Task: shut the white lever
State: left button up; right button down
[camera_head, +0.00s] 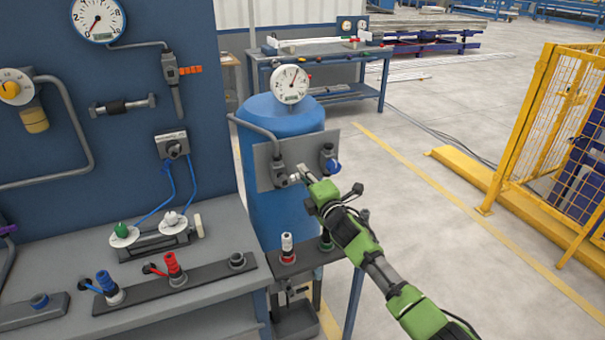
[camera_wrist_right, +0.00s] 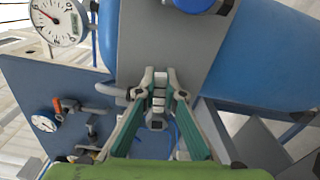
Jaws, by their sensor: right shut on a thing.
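The white lever (camera_head: 294,178) sits on the left valve of a grey plate (camera_head: 262,160) in front of a blue tank. My right gripper (camera_head: 303,174) reaches it from the lower right and is shut on it. In the right wrist view, the fingertips (camera_wrist_right: 159,78) close around the pale, segmented lever (camera_wrist_right: 158,100), with the dark valve body below. The fingers partly cover the lever, so its exact angle is hard to tell. My left gripper is not in view.
A second valve with a blue lever (camera_head: 333,166) is close on the right of the plate. A gauge (camera_head: 291,84) tops the tank (camera_head: 275,215). A rack with a white-topped plug (camera_head: 287,247) is below. A workbench (camera_head: 225,215) fills the left; open floor lies right.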

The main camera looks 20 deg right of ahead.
jog(key=shift+f+m, duration=0.5)
jog(key=shift+m, duration=0.3)
jog(key=c, duration=2.1)
grip_release()
jog(key=s, duration=1.2)
jog(key=shift+d, duration=0.25)
